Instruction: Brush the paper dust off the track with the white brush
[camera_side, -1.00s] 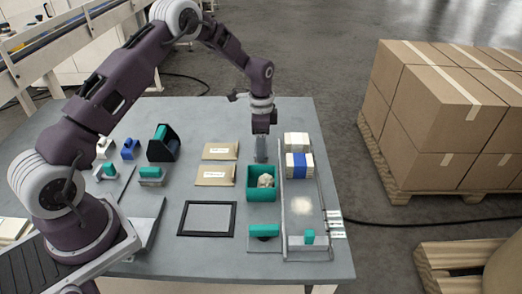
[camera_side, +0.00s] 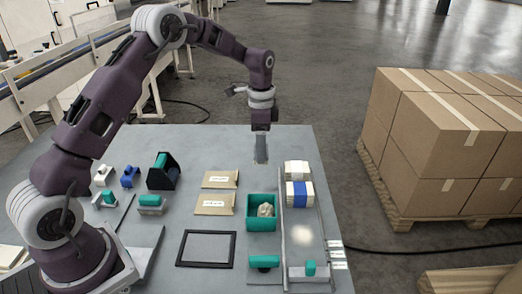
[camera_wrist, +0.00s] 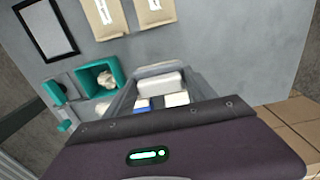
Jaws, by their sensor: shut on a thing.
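My gripper (camera_side: 261,152) hangs at the back of the table, behind the teal bin and left of the paper stacks, above the table. Its jaws are closed. In the wrist view a white block, which I take as the white brush (camera_wrist: 160,82), sits at the jaws; its bristles are hidden. The grey track (camera_side: 302,256) runs along the table's right side. A pale patch of paper dust (camera_side: 302,236) lies on it, in front of the stack with the blue band (camera_side: 299,195). The dust also shows in the wrist view (camera_wrist: 102,107).
The teal bin (camera_side: 250,222) left of the track holds a crumpled pale lump (camera_side: 266,210). A plain paper stack (camera_side: 297,170) stands behind the banded one. Two brown envelopes (camera_side: 219,179) and a black frame (camera_side: 208,248) lie left. Small white and blue items (camera_side: 130,178) stand further left.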

